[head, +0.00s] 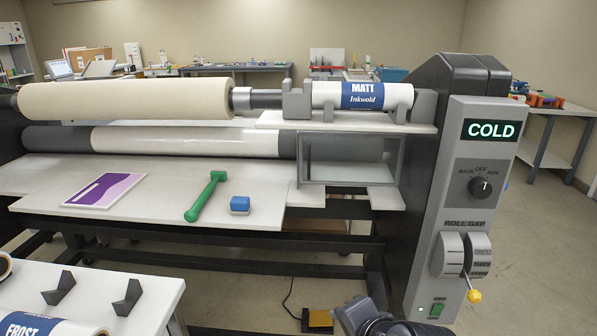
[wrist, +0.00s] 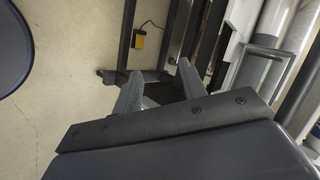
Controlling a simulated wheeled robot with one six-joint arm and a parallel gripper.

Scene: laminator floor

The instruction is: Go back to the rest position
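My gripper (wrist: 159,76) shows in the wrist view with its two grey fingers apart. I see nothing held between the fingertips, and the floor and dark machine legs lie beyond them. In the head view, a dark grey part of my arm shows at the bottom edge, in front of the laminator's control post. The fingers cannot be made out there.
The laminator bed (head: 150,205) carries a purple sheet (head: 104,190), a green-handled tool (head: 206,196) and a blue block (head: 240,204). The control panel (head: 465,220) reads COLD. A yellow pedal (head: 317,321) is on the floor. A white table (head: 145,300) stands front left.

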